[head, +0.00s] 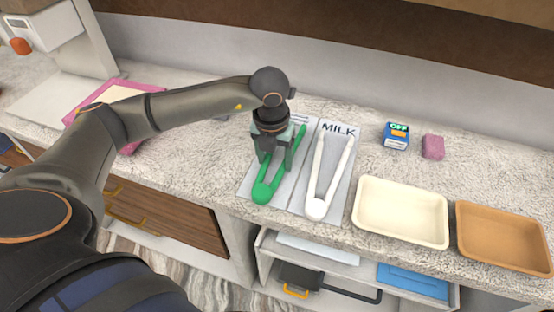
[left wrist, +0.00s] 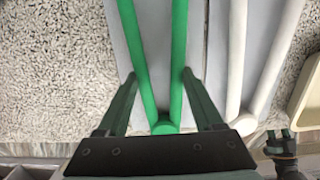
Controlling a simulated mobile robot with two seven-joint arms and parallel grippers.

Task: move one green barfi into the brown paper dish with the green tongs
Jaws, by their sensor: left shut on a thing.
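The green tongs (head: 262,193) lie on a light grey mat, hinge toward the counter's front edge and arms spreading to the back. My left gripper (head: 275,166) points down over them and is shut on them. In the left wrist view, its fingers stand on either side of the green tongs' two arms (left wrist: 150,60). The brown paper dish (head: 505,238) is at the far right of the counter and looks empty. I see no green barfi in these frames. What seems to be my right gripper (left wrist: 280,143) shows small at the lower right of the wrist view; its jaw state is unclear.
White tongs (head: 316,208) lie on the mat marked MILK, just right of the green ones. An empty cream dish (head: 400,238) stands beside the brown one. A blue box (head: 396,136) and a pink block (head: 433,147) sit behind. A pink-edged tray (head: 153,88) is at left.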

